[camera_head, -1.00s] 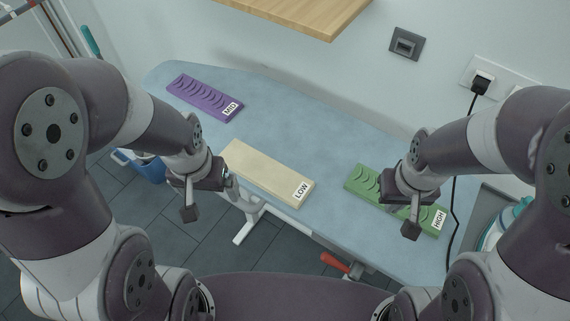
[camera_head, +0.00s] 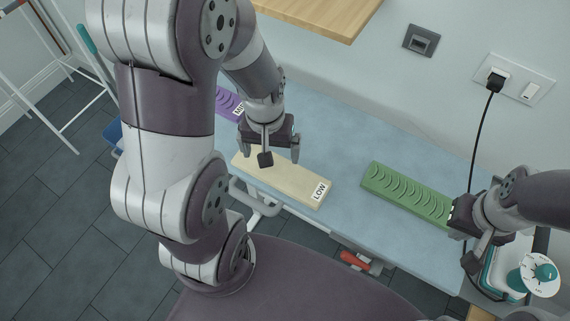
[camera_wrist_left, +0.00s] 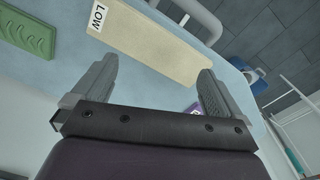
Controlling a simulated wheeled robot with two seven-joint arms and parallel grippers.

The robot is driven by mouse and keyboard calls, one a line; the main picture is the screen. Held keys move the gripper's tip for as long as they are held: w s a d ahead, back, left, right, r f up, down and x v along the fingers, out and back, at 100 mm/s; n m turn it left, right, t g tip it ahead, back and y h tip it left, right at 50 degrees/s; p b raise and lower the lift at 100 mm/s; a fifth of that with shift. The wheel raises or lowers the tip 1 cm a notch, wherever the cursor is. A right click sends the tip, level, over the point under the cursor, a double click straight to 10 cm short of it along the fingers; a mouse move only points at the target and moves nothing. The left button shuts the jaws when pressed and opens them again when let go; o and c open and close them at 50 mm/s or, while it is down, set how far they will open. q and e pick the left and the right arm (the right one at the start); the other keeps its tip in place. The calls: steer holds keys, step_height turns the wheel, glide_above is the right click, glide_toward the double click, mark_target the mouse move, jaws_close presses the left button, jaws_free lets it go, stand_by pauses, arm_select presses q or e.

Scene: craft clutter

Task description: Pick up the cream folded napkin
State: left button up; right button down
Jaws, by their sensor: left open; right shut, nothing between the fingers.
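The only cream thing in view is a long, flat, rectangular cream piece (camera_head: 290,183) labelled LOW, lying on the blue ironing-board-like surface (camera_head: 330,220). It looks like a smooth bar, and I cannot make out folds. My left gripper (camera_head: 268,154) is open above its left part and hides some of it. In the left wrist view the cream piece (camera_wrist_left: 150,42) lies beyond and between the open fingers (camera_wrist_left: 158,68), with nothing held. My right gripper (camera_head: 458,222) is shut and empty at the right end of the green piece.
A green ridged piece (camera_head: 400,192) lies to the right, and a purple ridged piece (camera_head: 228,102) labelled MID lies behind my left arm. A wooden shelf (camera_head: 320,15) overhangs the back. A teal-and-white appliance (camera_head: 535,275) and a black cable (camera_head: 482,135) are at the right.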

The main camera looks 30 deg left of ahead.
mark_target(280, 171)
arm_select(q)
steer(key=w+a+n+h+p, duration=0.15)
steer(key=w+n, duration=0.25)
steer(key=n, duration=0.9)
steer(key=shift+n+g, duration=0.3)
steer(key=shift+n, duration=0.1)
steer(key=f, duration=0.4)
steer(key=d+f+b, duration=0.1)
steer(key=f, duration=0.8)
steer(key=shift+s+d+b, duration=0.25)
steer(key=shift+d+b, duration=0.05)
steer(key=shift+b, duration=0.1)
steer(key=c, duration=0.8)
